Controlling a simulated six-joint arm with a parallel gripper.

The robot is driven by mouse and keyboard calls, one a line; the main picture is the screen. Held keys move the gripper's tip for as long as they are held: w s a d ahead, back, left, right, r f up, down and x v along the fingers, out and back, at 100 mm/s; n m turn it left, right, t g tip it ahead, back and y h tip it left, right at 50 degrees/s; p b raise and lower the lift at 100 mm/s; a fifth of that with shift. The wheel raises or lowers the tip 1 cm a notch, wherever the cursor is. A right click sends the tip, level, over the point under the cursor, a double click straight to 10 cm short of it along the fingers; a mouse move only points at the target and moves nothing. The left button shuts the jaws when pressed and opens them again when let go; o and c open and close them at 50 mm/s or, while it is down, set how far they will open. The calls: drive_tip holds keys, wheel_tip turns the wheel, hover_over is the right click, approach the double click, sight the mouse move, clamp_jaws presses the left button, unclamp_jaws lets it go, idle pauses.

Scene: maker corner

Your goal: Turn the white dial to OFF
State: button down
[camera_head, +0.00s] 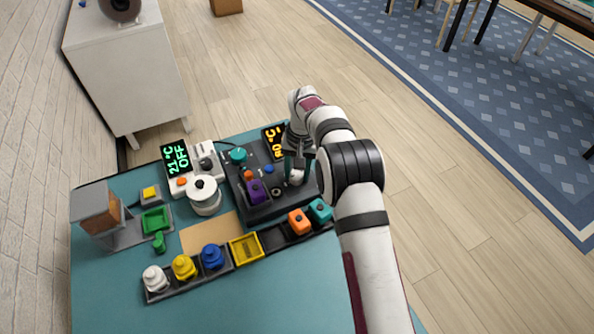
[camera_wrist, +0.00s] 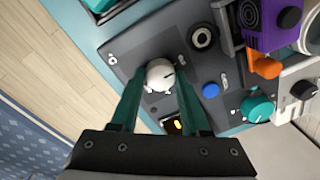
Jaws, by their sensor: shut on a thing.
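The white dial (camera_wrist: 160,74) sits on the dark control panel (camera_wrist: 135,50), with a small dark pointer mark on its top. My gripper (camera_wrist: 161,80) has its green fingers on both sides of the dial and is shut on it. In the head view the dial (camera_head: 296,178) shows at the panel's right end, partly hidden by my gripper (camera_head: 297,164). The panel's display (camera_head: 272,142) shows orange characters, which look like 80 °C. I cannot read the dial's setting marks.
A teal knob (camera_head: 238,155), a blue button (camera_head: 268,169) and a purple block (camera_head: 257,190) are on the same panel. Coloured pieces in a tray (camera_head: 218,263) line the front. The near teal tabletop (camera_head: 240,305) is clear.

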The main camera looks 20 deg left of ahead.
sight(301, 175)
drive_tip(key=shift+c, duration=1.9)
unclamp_jaws()
wheel_tip(301, 175, up, 16)
drive_tip(key=d, duration=0.1)
drive_tip(key=shift+w+f, duration=0.1)
drive_tip(key=s+d+r+m, duration=0.2)
drive_tip(key=s+d+r, duration=0.2)
drive_tip(key=s+d, duration=0.5)
drive_tip(key=s+d+r+m, duration=0.3)
drive_tip(key=s+d+r, duration=0.2)
drive_tip(key=s+d, duration=0.4)
drive_tip(key=s+d+f+m, duration=0.1)
drive_tip(key=s+d+f, duration=0.2)
drive_tip(key=s, duration=0.5)
drive_tip(key=s+d+f+m+y, duration=0.1)
drive_tip(key=s+d+f+m, duration=0.1)
drive_tip(key=s, duration=0.5)
wheel_tip(301, 175, down, 2)
drive_tip(key=shift+s+d, duration=0.35)
drive_tip(key=shift+d, duration=0.2)
